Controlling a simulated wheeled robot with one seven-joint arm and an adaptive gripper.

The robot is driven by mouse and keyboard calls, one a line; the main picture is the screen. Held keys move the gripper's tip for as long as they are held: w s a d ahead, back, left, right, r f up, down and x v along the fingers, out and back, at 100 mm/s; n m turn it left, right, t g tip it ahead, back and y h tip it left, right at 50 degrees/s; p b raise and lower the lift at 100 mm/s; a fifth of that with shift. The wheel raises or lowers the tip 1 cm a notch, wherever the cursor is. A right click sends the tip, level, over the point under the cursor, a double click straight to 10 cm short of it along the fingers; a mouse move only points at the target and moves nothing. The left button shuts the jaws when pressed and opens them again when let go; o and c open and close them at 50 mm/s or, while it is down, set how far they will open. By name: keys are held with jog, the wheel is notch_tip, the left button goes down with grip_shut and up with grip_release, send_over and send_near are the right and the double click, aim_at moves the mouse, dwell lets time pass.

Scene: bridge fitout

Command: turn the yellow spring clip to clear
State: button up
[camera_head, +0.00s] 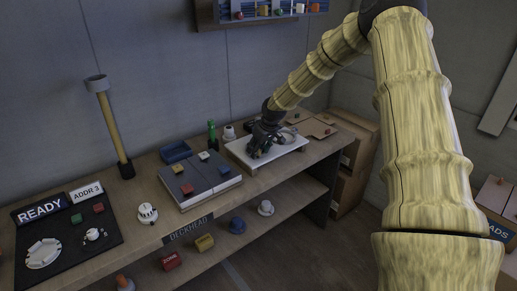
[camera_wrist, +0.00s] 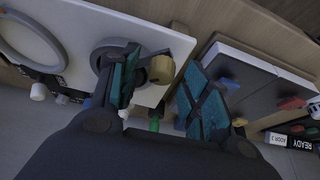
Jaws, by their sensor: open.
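A dull yellow block-like part (camera_wrist: 160,69), which looks like the yellow spring clip, sits at the edge of a white board (camera_wrist: 150,95) in the wrist view. It lies between the tips of my gripper's two teal fingers, and my gripper (camera_wrist: 163,62) is open. I cannot tell whether either finger touches it. A grey round fitting behind the left finger is partly hidden. In the head view my gripper (camera_head: 261,141) is low over the left part of the white board (camera_head: 268,157), and the clip is hidden there.
A large grey ring (camera_wrist: 30,40) is on the same board. A grey two-panel box (camera_head: 203,182) with small coloured blocks stands left of the board. A green bottle-like object (camera_head: 212,135) and blue tray (camera_head: 175,152) stand behind. A tall post (camera_head: 112,125) rises at far left.

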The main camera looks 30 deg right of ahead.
jog(key=shift+c, duration=0.5)
jog(key=c, duration=0.9)
jog(key=shift+c, duration=0.2)
jog(key=shift+m, duration=0.3)
jog(key=m+h, duration=0.1)
jog(key=m, duration=0.2)
jog(key=shift+a+m+h, duration=0.1)
jog(key=shift+m+h, duration=0.2)
jog(key=shift+m+g+h, duration=0.3)
jog(key=shift+m+h, duration=0.4)
jog(key=shift+m, duration=1.1)
jog(key=o, duration=1)
